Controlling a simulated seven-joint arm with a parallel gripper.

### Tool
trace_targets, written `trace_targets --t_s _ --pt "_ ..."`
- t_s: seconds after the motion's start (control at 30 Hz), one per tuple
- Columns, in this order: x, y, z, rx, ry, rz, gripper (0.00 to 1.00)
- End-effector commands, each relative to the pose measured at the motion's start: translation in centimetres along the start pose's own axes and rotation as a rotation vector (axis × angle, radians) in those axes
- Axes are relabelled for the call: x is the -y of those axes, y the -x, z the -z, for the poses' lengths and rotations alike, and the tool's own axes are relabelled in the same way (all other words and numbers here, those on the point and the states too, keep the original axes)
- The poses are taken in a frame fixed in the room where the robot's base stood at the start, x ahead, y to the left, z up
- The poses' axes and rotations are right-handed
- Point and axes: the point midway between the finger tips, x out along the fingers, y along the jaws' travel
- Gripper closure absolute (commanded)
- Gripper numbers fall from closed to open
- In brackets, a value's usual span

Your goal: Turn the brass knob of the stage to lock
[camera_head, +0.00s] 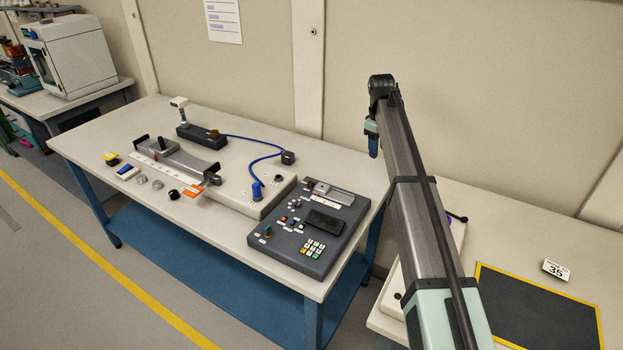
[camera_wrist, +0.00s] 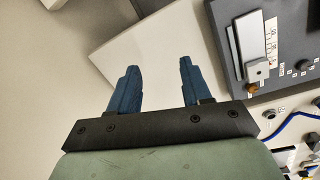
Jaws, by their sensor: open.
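The stage (camera_head: 180,158), a grey rail with dark end brackets and a dark knob on its carriage, lies on the left part of the table. Behind it is a black block (camera_head: 194,132) with a small brownish, brass-like knob (camera_head: 214,134) on its right end. Which knob is the task's brass one is hard to tell at this size. My gripper (camera_head: 372,138) hangs high at the right, beyond the control panel and far from the stage. In the wrist view its two blue fingers (camera_wrist: 158,68) are apart with nothing between them. The stage is not seen there.
A dark control panel (camera_head: 325,220) with keys and a slider stands at the table's right; its corner shows in the wrist view (camera_wrist: 285,90). Small coloured pieces (camera_head: 128,172) lie in front. A wall (camera_head: 260,75) closes the back.

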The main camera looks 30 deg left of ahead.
Motion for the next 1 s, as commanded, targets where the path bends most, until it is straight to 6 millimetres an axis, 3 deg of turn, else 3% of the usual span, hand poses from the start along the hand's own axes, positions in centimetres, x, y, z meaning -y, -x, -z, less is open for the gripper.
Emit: trace_targets --t_s 0.03,0.2,0.4,0.5,0.67,1.0 --pt "2.5 0.8 2.5 -0.009 0.048 0.011 0.52" --pt "9.8 2.9 8.3 -0.033 0.180 0.051 0.52" --pt "15.4 4.4 12.0 -0.048 0.277 0.081 0.52" --pt "16.8 4.7 12.8 -0.050 0.300 0.088 0.52" --pt "17.3 4.0 13.0 -0.052 0.308 0.091 0.52" --pt "17.8 -1.3 13.1 -0.050 0.306 0.091 0.52"
